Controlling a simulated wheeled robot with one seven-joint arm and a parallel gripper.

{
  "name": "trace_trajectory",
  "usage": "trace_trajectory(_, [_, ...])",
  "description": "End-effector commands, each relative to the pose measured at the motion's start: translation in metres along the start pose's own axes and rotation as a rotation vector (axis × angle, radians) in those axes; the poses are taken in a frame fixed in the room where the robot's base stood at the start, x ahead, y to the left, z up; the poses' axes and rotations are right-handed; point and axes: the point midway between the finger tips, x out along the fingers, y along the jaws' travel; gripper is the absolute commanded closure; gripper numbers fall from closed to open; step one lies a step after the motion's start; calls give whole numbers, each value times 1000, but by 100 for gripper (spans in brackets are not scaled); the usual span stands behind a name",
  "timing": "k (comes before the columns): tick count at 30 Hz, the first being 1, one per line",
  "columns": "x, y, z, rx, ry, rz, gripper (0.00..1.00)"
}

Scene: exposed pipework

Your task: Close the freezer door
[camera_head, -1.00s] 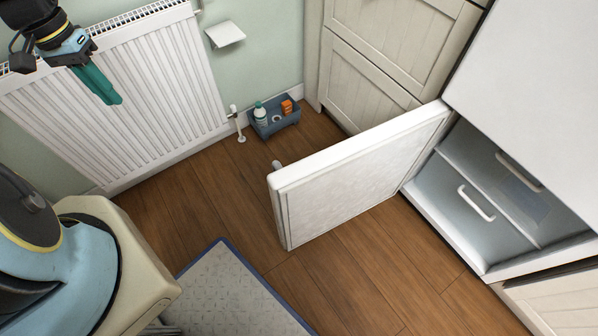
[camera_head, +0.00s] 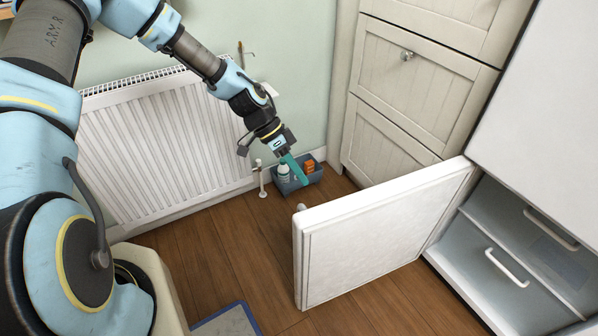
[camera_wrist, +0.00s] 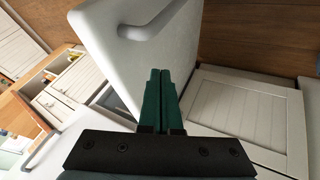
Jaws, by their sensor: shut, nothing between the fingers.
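The freezer door (camera_head: 372,240) is white and stands wide open, swung out from the freezer compartment (camera_head: 495,262) at the right. In the wrist view the door's outer face (camera_wrist: 105,50) shows with its white bar handle (camera_wrist: 150,24). My gripper (camera_head: 301,180) has green fingers and is shut and empty. It is beyond the door's far side, near the door's free edge, and looks apart from it. In the wrist view the closed fingers (camera_wrist: 161,72) point toward the door's outer side, but whether they touch it I cannot tell.
A blue-grey caddy (camera_head: 318,172) with bottles sits on the floor behind my fingers. A white radiator (camera_head: 170,150) lines the wall at left. Cream drawers (camera_head: 415,90) stand behind the door. A grey mat (camera_head: 228,322) lies in front.

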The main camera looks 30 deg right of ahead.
Motion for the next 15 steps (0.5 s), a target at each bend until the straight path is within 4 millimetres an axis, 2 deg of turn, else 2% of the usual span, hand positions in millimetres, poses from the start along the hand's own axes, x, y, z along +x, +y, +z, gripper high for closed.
trace_trajectory(3, [27, 1, 0, 0, -2, 3, 100])
trace_trajectory(8, [58, 1, 0, -1, -2, 3, 100])
trace_trajectory(15, [72, 29, 0, 0, -2, 1, 100])
